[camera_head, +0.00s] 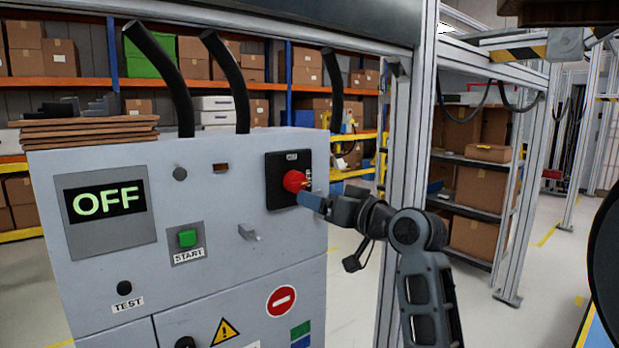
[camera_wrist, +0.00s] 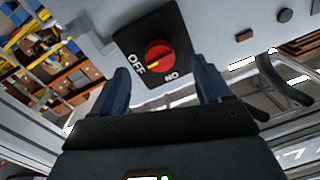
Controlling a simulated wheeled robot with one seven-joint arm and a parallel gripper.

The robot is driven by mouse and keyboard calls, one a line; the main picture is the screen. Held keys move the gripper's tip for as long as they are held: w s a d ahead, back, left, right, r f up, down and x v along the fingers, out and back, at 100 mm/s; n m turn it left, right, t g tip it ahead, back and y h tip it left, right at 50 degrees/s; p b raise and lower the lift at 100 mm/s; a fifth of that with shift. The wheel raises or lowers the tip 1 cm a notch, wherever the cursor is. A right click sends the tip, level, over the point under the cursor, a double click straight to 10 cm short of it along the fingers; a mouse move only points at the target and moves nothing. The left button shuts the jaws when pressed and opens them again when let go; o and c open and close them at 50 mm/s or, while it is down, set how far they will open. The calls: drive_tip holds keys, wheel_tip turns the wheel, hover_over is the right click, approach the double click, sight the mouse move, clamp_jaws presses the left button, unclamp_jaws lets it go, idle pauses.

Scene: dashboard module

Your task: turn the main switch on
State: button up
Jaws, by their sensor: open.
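The main switch (camera_head: 294,181) is a red round knob on a black square plate on the upper right of the grey cabinet front. In the wrist view the red knob (camera_wrist: 160,55) sits between and beyond my two fingers, with a yellow mark pointing toward the OFF label. The labels OFF and ON show on its plate. My gripper (camera_head: 312,202) is open, at the knob's lower right in the head view. In the wrist view my gripper (camera_wrist: 163,90) has a finger on either side of the knob's line. Contact with the knob cannot be told. The display (camera_head: 106,203) reads OFF.
A green START button (camera_head: 187,238), a black TEST button (camera_head: 124,288) and a small grey handle (camera_head: 248,232) sit on the cabinet front. Black cables (camera_head: 229,80) rise from its top. A metal frame post (camera_head: 410,130) stands beside my arm. Shelves with boxes fill the background.

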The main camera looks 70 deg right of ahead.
sight(299, 183)
drive_tip(key=w+d, duration=0.1)
drive_tip(key=w, duration=0.1)
drive_tip(key=w+d+r+p, duration=0.1)
drive_tip(key=w, duration=0.1)
drive_tip(key=w+d, duration=0.2)
drive_tip(key=shift+r+p, duration=0.4)
drive_tip(key=c, duration=1)
